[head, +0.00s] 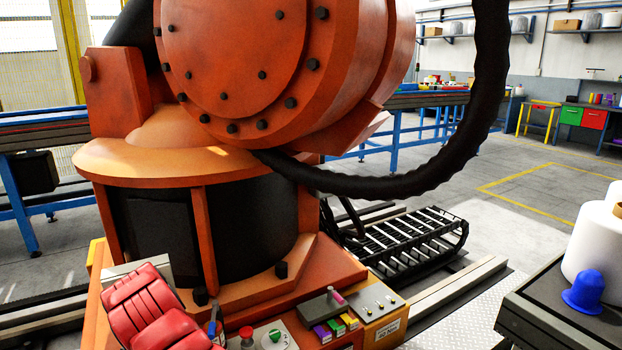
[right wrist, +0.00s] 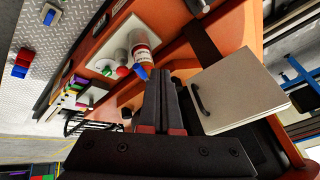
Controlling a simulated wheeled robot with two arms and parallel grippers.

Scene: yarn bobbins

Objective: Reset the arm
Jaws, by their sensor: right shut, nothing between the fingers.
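A large orange industrial arm (head: 250,60) on a round base fills the middle of the head view. At the foot of its base a control panel carries a red knob (head: 246,333), a green knob (head: 274,337) and a small blue part (head: 213,328). The right wrist view shows the panel's green knob (right wrist: 107,71) and a red and white cylinder (right wrist: 142,45) with a blue piece (right wrist: 141,72) below it. My right gripper (right wrist: 160,80) is shut and empty, pointing toward the orange base beside a pale box with a black handle (right wrist: 240,90). My left gripper is not visible.
A dark bench (head: 560,310) with a white bobbin (head: 596,250) and a blue cone (head: 584,292) stands at the right. A black hose (head: 400,185) hangs from the orange arm.

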